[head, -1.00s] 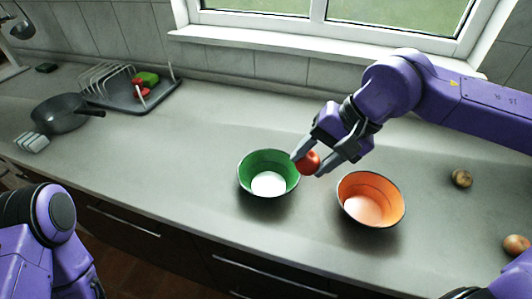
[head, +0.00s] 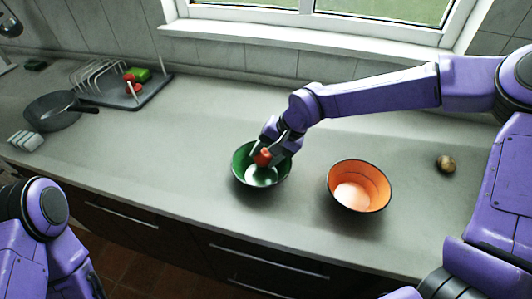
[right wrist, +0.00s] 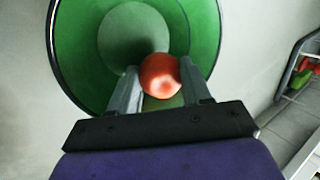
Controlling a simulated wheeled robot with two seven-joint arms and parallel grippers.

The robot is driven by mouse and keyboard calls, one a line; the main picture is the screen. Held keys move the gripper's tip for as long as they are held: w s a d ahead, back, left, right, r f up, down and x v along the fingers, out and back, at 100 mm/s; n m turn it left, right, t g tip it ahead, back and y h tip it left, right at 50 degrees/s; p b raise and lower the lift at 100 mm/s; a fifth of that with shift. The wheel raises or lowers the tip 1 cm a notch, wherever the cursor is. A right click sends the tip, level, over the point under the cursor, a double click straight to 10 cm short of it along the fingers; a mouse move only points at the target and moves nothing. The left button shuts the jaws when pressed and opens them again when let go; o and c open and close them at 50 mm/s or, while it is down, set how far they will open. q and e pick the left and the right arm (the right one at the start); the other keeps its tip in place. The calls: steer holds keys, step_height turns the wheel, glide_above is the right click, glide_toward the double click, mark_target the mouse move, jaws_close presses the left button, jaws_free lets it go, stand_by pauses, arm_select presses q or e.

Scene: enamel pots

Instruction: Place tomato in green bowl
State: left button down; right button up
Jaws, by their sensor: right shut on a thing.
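The red tomato (head: 263,158) is between the fingers of my right gripper (head: 268,153), which is shut on it over the green bowl (head: 243,171). In the right wrist view, the tomato (right wrist: 161,76) sits between both fingertips (right wrist: 160,88), with the green bowl (right wrist: 80,50) and its pale bottom behind it. The head view shows the tomato within the bowl's outline; I cannot tell whether it touches the bowl. My left arm shows at the lower left of the head view, but its gripper is out of view.
An orange bowl (head: 359,187) stands to the right of the green bowl. A potato-like item (head: 446,164) lies farther right. A dark pan (head: 54,109) and a dish rack (head: 122,90) with red and green items stand at the left. The counter between is clear.

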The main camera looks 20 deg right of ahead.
steer(key=shift+f, duration=0.3)
steer(key=o, duration=0.8)
steer(key=shift+r, duration=0.2)
steer(key=shift+r, duration=0.35)
steer(key=v, duration=1.1)
steer(key=shift+s+d+r, duration=0.15)
steer(key=shift+d+r, duration=0.05)
steer(key=shift+r, duration=0.1)
